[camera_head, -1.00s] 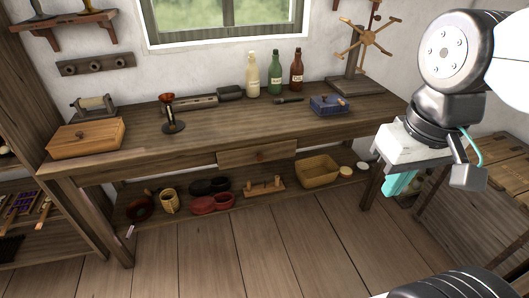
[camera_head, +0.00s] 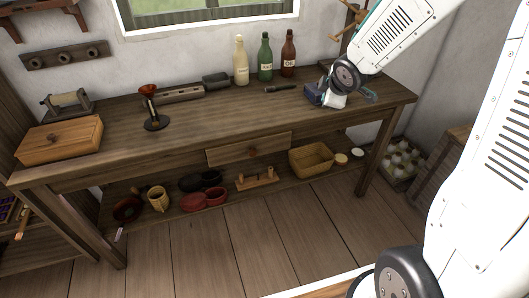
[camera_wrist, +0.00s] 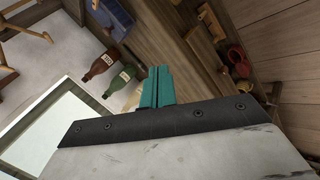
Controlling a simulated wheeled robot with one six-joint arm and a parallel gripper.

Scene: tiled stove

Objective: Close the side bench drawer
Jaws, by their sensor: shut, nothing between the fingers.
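The bench drawer (camera_head: 249,150) has a wooden front with a small round knob, under the front edge of the long wooden bench (camera_head: 190,128). Its front seems to stand out a little from the bench; I cannot tell how far. My gripper is at the bench's right end in the head view, right of the drawer and apart from it. In the wrist view the teal fingers of my gripper (camera_wrist: 158,73) are together and empty.
A blue box (camera_head: 313,96) is close by my wrist. Three bottles (camera_head: 265,58) stand at the back of the bench. A wooden box (camera_head: 60,138) is at the left end. Pots and a tan basket (camera_head: 311,160) fill the lower shelf. The floor in front is clear.

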